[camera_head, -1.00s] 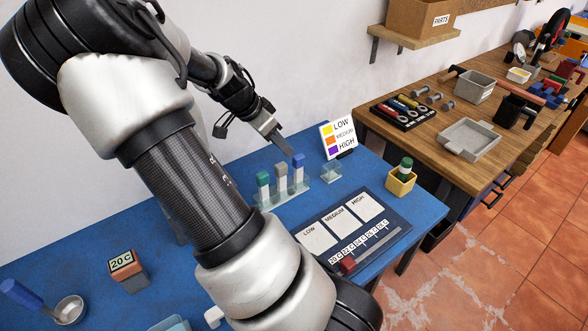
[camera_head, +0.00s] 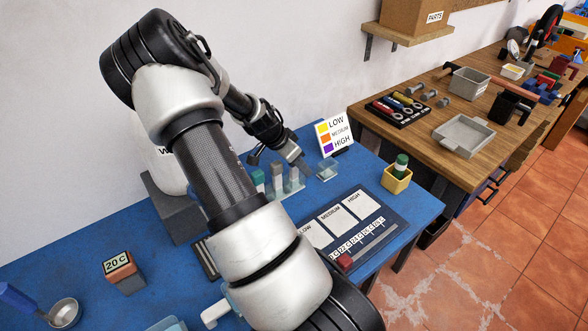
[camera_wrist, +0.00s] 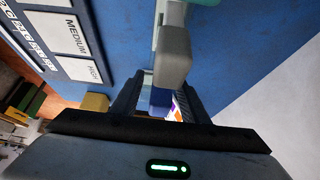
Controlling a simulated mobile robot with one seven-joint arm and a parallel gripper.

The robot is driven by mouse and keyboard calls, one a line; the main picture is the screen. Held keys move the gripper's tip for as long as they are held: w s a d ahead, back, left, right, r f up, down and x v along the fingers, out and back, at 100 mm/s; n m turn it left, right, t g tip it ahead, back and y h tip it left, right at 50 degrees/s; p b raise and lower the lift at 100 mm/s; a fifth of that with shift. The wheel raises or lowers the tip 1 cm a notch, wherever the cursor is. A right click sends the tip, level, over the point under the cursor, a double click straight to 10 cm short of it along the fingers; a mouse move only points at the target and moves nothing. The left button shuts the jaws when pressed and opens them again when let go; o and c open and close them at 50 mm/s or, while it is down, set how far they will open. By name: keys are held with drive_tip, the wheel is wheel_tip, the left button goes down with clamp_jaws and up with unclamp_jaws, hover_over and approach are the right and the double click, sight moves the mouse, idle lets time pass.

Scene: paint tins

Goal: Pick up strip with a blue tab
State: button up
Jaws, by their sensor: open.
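The strip with the blue tab shows in the wrist view, where its blue tab (camera_wrist: 160,98) lies between my open fingers. I cannot tell whether either finger touches it. In the head view my gripper (camera_head: 298,162) is at the right end of the clear rack (camera_head: 299,187) and hides the blue tab. The grey-tabbed strip (camera_head: 276,170) stands beside it, and its grey tab (camera_wrist: 173,55) looms just ahead of my fingers (camera_wrist: 158,85) in the wrist view. The green-tabbed strip (camera_head: 257,178) is at the rack's left, partly behind my arm.
A small clear cup (camera_head: 327,170) and the LOW/MEDIUM/HIGH sign (camera_head: 334,134) stand close to the right of my gripper. The dark chart board (camera_head: 372,232) lies in front. A yellow box (camera_head: 396,180) holds a green-capped bottle (camera_head: 402,162).

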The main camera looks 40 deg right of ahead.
drive_tip(key=shift+d+f, duration=0.1)
drive_tip(key=shift+f, duration=0.05)
clamp_jaws()
